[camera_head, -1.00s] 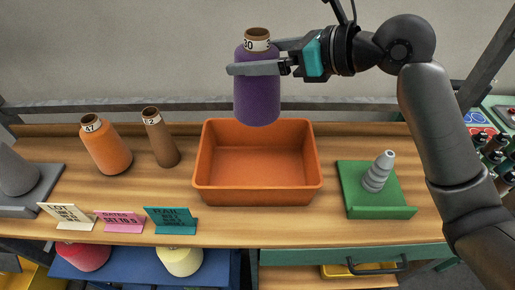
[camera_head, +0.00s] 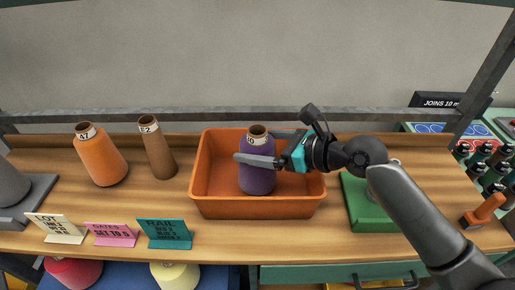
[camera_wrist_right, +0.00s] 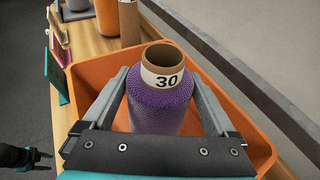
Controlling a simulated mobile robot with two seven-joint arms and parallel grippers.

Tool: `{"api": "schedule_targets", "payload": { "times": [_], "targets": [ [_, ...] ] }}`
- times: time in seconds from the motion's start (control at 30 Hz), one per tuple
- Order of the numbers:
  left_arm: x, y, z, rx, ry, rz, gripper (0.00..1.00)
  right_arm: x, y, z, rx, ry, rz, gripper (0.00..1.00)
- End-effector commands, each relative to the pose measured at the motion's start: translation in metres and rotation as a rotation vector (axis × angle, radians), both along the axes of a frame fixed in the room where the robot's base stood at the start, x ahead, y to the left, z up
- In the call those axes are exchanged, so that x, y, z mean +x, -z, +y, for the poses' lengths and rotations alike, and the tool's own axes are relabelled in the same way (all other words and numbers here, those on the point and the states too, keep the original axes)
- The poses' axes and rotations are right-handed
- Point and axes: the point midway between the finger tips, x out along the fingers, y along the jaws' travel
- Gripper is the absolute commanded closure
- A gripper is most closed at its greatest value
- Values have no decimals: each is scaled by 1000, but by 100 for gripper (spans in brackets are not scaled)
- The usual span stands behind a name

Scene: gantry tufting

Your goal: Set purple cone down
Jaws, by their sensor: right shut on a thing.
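The purple cone (camera_head: 257,178) is upright inside the orange bin (camera_head: 215,207), near its middle. My right gripper (camera_head: 258,160) is shut on the purple cone near its top. In the right wrist view the cone (camera_wrist_right: 160,115) stands between the two fingers, and its brown tube top bears a label reading 30. The bin's orange wall (camera_wrist_right: 262,140) shows around it. My left gripper does not show in the head view.
An orange cone (camera_head: 101,160) and a brown tube (camera_head: 158,152) stand left of the bin. Three small signs, cream (camera_head: 55,228), pink (camera_head: 110,235) and teal (camera_head: 165,233), line the front edge. A green stand (camera_head: 367,205) is at the right, partly behind my arm.

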Motion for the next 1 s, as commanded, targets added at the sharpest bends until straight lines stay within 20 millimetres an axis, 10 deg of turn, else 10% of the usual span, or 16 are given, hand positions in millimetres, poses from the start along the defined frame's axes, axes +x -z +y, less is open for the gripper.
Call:
{"api": "schedule_targets", "payload": {
  "times": [0.4, 0.43, 0.47, 1.0],
  "targets": [
    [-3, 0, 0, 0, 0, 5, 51, 0, 5, 0, 3, 1, -1, 100],
    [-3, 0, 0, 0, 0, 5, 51, 0, 6, 0, 1, 1, 0, 6],
    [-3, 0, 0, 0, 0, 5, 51, 0, 6, 0, 1, 1, -1, 2],
    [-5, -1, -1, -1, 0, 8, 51, -14, -6, -24, -3, 2, 0, 0]
  ]
}}
